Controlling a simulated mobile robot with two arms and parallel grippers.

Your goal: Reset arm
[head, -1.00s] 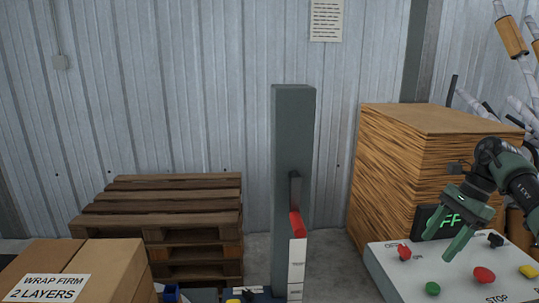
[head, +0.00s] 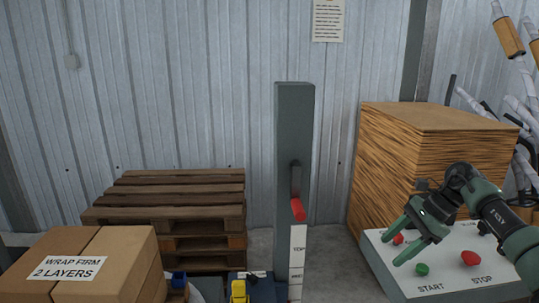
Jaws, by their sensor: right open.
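My right gripper (head: 398,238) is green and comes in from the right. Its two fingers are apart and empty, pointing left and down over the left part of the white control panel (head: 455,275). Below the fingers the green START button (head: 422,269) shows, and the red STOP button (head: 471,258) lies to its right. A smaller red knob (head: 398,238) sits beside the fingers, partly hidden. I cannot tell whether the gripper touches the panel. My left gripper is not in view.
A grey post (head: 293,130) with a red-handled lever (head: 298,209) stands in the middle. Cartons marked WRAP FIRM (head: 130,262) are at the lower left, in front of stacked pallets (head: 180,200). A large brown stack (head: 440,140) stands behind the panel.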

